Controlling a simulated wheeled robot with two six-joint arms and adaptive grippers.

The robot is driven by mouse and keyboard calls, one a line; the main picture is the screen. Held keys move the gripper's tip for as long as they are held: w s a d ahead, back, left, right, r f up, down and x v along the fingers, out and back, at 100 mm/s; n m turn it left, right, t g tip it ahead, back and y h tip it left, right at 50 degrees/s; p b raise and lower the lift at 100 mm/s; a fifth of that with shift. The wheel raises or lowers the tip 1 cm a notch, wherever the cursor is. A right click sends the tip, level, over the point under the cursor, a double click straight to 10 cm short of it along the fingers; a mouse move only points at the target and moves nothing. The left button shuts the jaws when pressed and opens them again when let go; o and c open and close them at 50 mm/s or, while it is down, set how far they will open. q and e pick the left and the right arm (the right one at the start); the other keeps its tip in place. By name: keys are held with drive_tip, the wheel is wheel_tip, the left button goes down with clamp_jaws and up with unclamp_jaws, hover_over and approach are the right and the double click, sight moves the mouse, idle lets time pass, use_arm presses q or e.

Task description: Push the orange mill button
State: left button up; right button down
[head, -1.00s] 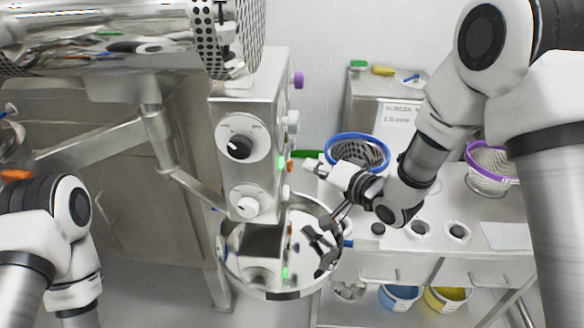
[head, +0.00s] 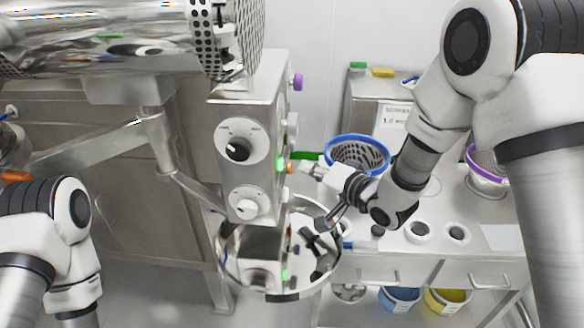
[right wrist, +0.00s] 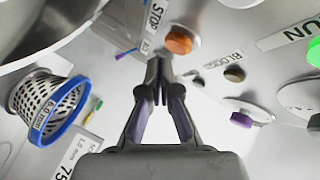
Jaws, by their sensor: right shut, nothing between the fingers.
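The orange button (head: 289,168) sits on the right side face of the steel machine housing (head: 266,80). In the right wrist view the orange button (right wrist: 179,41) is a short round knob on a pale panel beside a STOP label (right wrist: 153,18). My right gripper (head: 306,169) is shut and empty, just right of the button in the head view. In the right wrist view its closed fingertips (right wrist: 160,62) are just below and left of the button, with a small gap in the picture. Contact does not show. My left arm shows at the left, but its gripper is out of view.
A green light (right wrist: 314,52) near a RUN label, a dark knob (right wrist: 234,75) and a purple knob (right wrist: 241,120) share the panel. A blue-rimmed basket (head: 357,141) stands behind my right gripper. A steel bowl (head: 228,270) is below the housing.

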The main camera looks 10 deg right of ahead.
drive_tip(key=shift+a, duration=0.15)
idle(0.4)
drive_tip(key=shift+w+a, duration=0.1)
drive_tip(key=shift+a, duration=0.2)
drive_tip(key=shift+w+a+p, duration=0.15)
drive_tip(key=shift+a+p, duration=0.15)
drive_tip(key=shift+a, duration=0.15)
idle(0.6)
drive_tip(key=shift+d, duration=0.1)
drive_tip(key=shift+s+d, duration=0.25)
drive_tip(key=shift+d, duration=0.55)
drive_tip(key=d, duration=0.2)
drive_tip(key=s+d+p, duration=0.1)
drive_tip(key=d, duration=0.1)
drive_tip(key=shift+s+d, duration=0.2)
drive_tip(key=shift+d, duration=0.2)
idle(0.6)
